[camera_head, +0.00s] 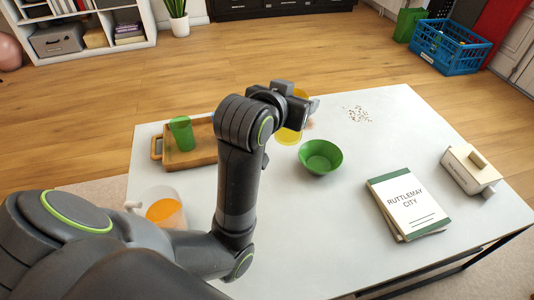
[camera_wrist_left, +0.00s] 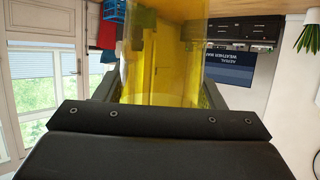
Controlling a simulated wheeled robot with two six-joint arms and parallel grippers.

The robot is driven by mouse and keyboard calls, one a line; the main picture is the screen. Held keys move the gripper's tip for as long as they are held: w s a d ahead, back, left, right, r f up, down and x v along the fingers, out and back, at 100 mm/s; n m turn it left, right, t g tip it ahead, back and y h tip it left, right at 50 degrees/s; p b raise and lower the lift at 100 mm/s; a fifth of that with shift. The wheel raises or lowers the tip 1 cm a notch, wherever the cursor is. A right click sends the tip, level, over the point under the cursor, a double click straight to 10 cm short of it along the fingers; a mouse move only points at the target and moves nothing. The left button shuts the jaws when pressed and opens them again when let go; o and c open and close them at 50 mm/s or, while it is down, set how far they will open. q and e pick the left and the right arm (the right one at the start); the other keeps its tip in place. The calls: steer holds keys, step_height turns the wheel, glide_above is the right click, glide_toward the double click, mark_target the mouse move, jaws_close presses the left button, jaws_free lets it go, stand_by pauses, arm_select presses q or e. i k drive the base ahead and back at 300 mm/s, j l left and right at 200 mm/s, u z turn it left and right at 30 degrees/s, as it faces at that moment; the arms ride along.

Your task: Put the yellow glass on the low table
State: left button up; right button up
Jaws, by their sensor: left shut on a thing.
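The yellow glass (camera_head: 288,136) is see-through and stands out behind and below my left gripper (camera_head: 302,108) in the head view. My left gripper is shut on it, and the arm and jaws hide part of the glass. In the left wrist view the yellow glass (camera_wrist_left: 160,60) fills the space between the jaws. The low table (camera_head: 260,215) has a white top and lies under the gripper. I cannot tell how far the glass is above the top. My right gripper is not in view.
A wooden tray (camera_head: 178,157) with a green glass (camera_head: 181,133) stands left. A green bowl (camera_head: 320,157) is just right of the held glass. A pitcher with orange liquid (camera_head: 166,212), books (camera_head: 407,202) and a cream box (camera_head: 470,170) stand on the table. Crumbs (camera_head: 358,114) lie farther back.

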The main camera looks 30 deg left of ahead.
mark_target(297, 189)
steer(key=l+u, duration=0.1)
steer(key=u, duration=0.35)
steer(key=i+l+u, duration=0.1)
steer(key=u, duration=0.4)
steer(key=l+u, duration=0.2)
steer(key=u, duration=0.25)
steer(key=l, duration=0.85)
steer(key=k+l, duration=0.15)
steer(key=l, duration=0.65)
